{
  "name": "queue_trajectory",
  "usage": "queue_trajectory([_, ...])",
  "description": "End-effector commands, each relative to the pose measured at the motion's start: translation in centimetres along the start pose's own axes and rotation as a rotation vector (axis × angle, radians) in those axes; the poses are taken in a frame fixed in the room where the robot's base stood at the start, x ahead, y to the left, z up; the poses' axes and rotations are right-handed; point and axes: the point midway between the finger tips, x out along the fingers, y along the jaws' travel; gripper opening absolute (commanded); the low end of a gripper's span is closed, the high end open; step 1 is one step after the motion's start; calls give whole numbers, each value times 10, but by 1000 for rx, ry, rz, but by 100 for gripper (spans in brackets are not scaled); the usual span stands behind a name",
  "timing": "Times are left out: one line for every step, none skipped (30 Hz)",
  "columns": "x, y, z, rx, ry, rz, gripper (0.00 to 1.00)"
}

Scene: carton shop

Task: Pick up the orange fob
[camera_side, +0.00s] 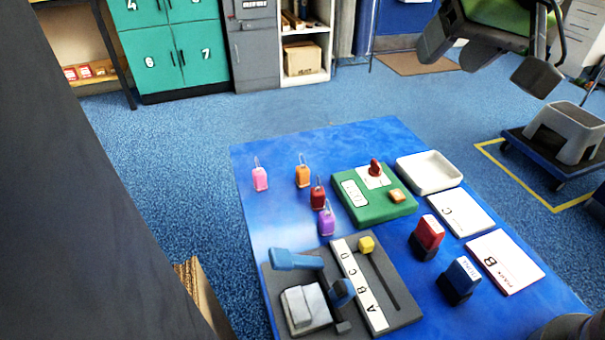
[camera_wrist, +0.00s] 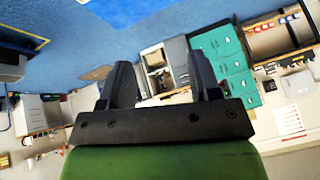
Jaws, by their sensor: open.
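The orange fob (camera_side: 303,176) stands on the blue table (camera_side: 280,147) near its far left, with a thin loop on top. A pink fob (camera_side: 260,179) is to its left. A red fob (camera_side: 318,198) and a purple fob (camera_side: 326,222) are nearer the camera. My gripper (camera_side: 488,62) is high at the upper right of the side view, well away from the fobs. In the wrist view my gripper (camera_wrist: 162,82) shows two dark fingers spread apart with nothing between them. The wrist view shows no fob.
Right of the fobs is a green block (camera_side: 376,208) with a red knob. A white tray (camera_side: 430,187), two cards and red and blue stamps (camera_side: 459,280) lie further right. A grey lettered fixture (camera_side: 300,262) with a blue handle is in front. Table around the orange fob's far side is clear.

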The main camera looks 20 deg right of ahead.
Motion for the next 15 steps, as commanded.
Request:
queue_trajectory([22,-11,-2,-25,-12,1,57])
queue_trajectory([34,-18,-3,-38,-12,-1,57])
queue_trajectory([50,-27,-3,-55,-14,-4,57])
queue_trajectory([62,-34,-3,-69,-15,-7,57])
queue_trajectory([74,-40,-2,-82,-17,-11,57])
queue_trajectory([91,-49,1,-100,-19,-17,57])
queue_trajectory([103,-55,4,-114,-21,-21,57])
queue_trajectory([114,-62,7,-126,-23,-27,57])
queue_trajectory([129,-69,12,-141,-25,-34,57])
queue_trajectory([139,-74,16,-153,-28,-39,57])
queue_trajectory([148,-79,20,-163,-30,-44,57])
queue_trajectory([159,-84,25,-175,-33,-50,57])
queue_trajectory([166,-88,29,-183,-34,-55,57])
queue_trajectory([172,-90,32,-189,-36,-59,57])
queue_trajectory([179,-93,36,-197,-38,-63,57])
